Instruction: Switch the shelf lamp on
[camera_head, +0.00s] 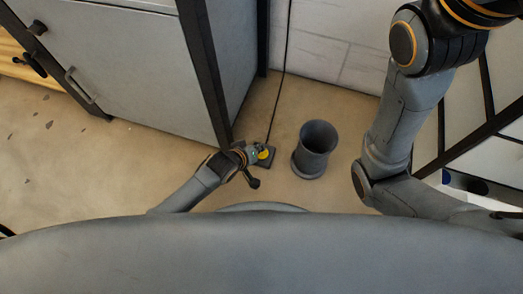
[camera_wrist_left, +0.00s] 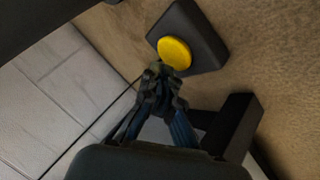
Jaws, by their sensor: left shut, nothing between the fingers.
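A dark floor switch with a round yellow button (camera_head: 264,153) lies on the floor beside the foot of the grey cabinet. A thin black cord (camera_head: 283,75) runs from it up the wall. My left gripper (camera_head: 258,148) is shut and empty, right at the button. In the left wrist view, the yellow button (camera_wrist_left: 176,52) sits on its dark base (camera_wrist_left: 209,45), and the tips of my left gripper (camera_wrist_left: 157,70) are at the button's near edge. I cannot tell whether they touch or press it. No lamp shows in either view. My right gripper is out of view.
A grey cabinet (camera_head: 125,60) with a dark frame stands close to the left gripper. A dark grey round bin (camera_head: 317,145) stands just right of the switch. A dark-framed rack (camera_head: 485,115) is at the far right. The floor at left is free.

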